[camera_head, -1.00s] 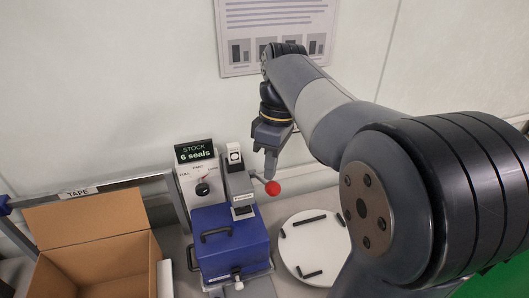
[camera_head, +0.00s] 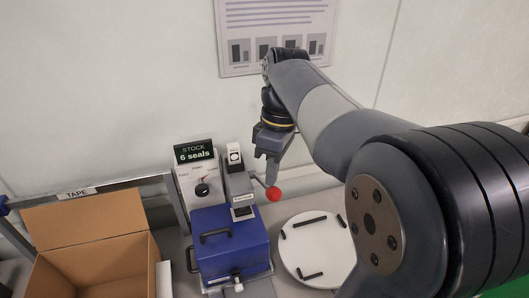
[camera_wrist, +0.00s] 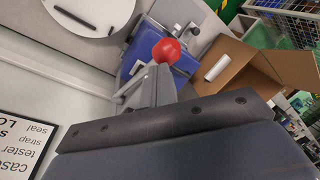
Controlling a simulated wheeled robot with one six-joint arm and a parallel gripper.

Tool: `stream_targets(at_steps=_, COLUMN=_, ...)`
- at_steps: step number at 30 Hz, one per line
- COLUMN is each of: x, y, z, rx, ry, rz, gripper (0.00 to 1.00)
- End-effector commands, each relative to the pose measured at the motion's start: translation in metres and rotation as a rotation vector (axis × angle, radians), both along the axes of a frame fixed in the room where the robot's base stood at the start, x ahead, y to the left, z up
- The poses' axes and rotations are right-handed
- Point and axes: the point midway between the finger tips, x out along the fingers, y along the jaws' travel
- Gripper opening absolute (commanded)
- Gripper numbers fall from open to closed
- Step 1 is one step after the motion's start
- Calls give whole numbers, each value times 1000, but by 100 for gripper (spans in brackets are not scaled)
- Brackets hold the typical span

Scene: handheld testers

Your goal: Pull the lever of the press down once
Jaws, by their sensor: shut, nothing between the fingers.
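The press (camera_head: 238,183) is a grey upright device behind the blue case, beside the dial box. Its lever ends in a red ball knob (camera_head: 273,194) sticking out to the right. My gripper (camera_head: 271,180) points down with its fingers shut and empty, directly above the knob and seemingly touching its top. In the wrist view the red knob (camera_wrist: 167,51) shows just beyond the shut fingertips (camera_wrist: 164,72). The exact contact is hard to see.
A blue case (camera_head: 230,243) stands in front of the press. A dial box with a "STOCK 6 seals" sign (camera_head: 195,152) is to its left. A white round plate (camera_head: 318,258) with several black strips lies right. An open cardboard box (camera_head: 95,255) is at left.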

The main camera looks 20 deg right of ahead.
Motion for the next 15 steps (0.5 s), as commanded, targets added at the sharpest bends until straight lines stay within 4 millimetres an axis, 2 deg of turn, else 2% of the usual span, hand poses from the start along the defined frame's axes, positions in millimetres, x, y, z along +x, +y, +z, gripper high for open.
stream_targets(at_steps=15, x=-5, y=0, z=-4, rx=0, ry=1, rz=0, gripper=0)
